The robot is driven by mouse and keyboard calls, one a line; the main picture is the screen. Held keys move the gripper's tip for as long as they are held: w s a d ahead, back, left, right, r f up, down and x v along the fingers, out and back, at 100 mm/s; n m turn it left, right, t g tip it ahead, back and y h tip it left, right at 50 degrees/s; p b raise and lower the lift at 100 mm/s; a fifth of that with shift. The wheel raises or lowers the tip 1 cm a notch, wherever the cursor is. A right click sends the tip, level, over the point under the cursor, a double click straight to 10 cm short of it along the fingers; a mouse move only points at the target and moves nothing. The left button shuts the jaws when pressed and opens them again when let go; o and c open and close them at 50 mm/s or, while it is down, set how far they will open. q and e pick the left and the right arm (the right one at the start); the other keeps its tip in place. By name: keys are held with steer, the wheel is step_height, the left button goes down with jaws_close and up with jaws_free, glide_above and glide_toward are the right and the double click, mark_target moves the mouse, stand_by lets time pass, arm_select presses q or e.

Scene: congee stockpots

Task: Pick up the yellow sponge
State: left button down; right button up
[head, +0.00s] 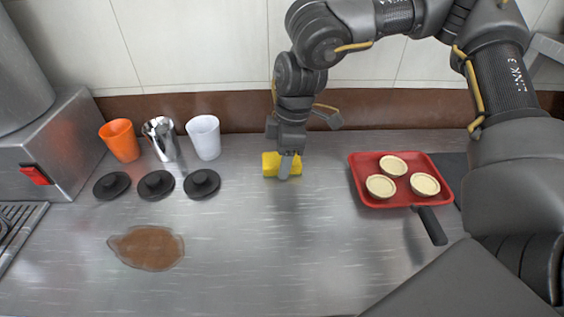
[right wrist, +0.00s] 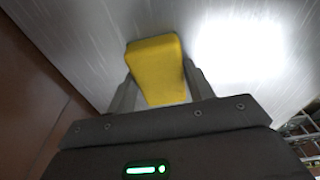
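The yellow sponge (head: 270,163) lies at the back middle of the metal counter in the head view. My right gripper (head: 284,168) points down at it, and one finger hides part of the sponge. In the right wrist view the sponge (right wrist: 156,68) sits between the two fingertips of the right gripper (right wrist: 160,75), one on each side. The fingers are apart and very close to its sides; I cannot tell whether they press on it. My left gripper is not in view.
An orange cup (head: 120,140), a metal cup (head: 161,138) and a white cup (head: 204,137) stand left of the sponge, behind black lids (head: 156,186). A brown spill (head: 148,248) lies front left. A red tray (head: 376,163) with pastry shells is at right. The middle front counter is clear.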

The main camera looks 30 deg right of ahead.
mark_target(279, 160)
steer(key=c, duration=0.5)
steer(key=shift+o, duration=0.2)
steer(key=shift+r, duration=0.15)
